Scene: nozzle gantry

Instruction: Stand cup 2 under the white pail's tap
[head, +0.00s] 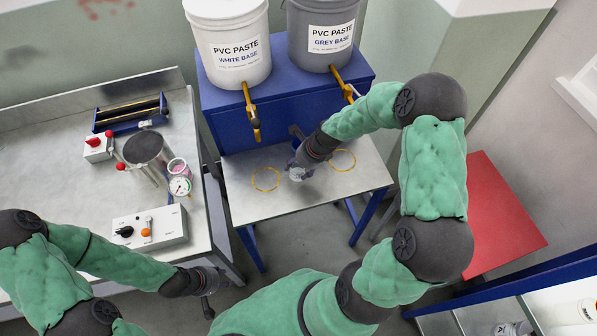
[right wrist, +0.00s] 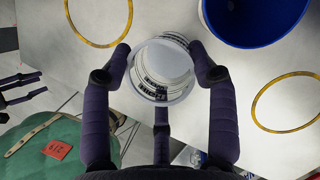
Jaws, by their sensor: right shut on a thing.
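A clear, pale cup with dark print (right wrist: 162,72) is between the fingers of my right gripper (right wrist: 163,68), which is shut on it. I cannot read a number on it. In the head view the cup (head: 298,174) is low over the small table, between two yellow rings; whether it touches the table is unclear. The white pail (head: 232,45) stands on the blue stand, its yellow tap (head: 254,125) above and behind the left yellow ring (head: 266,179). My left gripper (head: 210,290) is open and empty beside the bench.
The grey pail (head: 320,38) has a tap (head: 348,90) above the right ring (head: 342,160), partly behind my right arm. A blue round container (right wrist: 255,18) shows in the wrist view. A bench (head: 60,170) with switch boxes and a pink-filled cup (head: 178,168) stands left.

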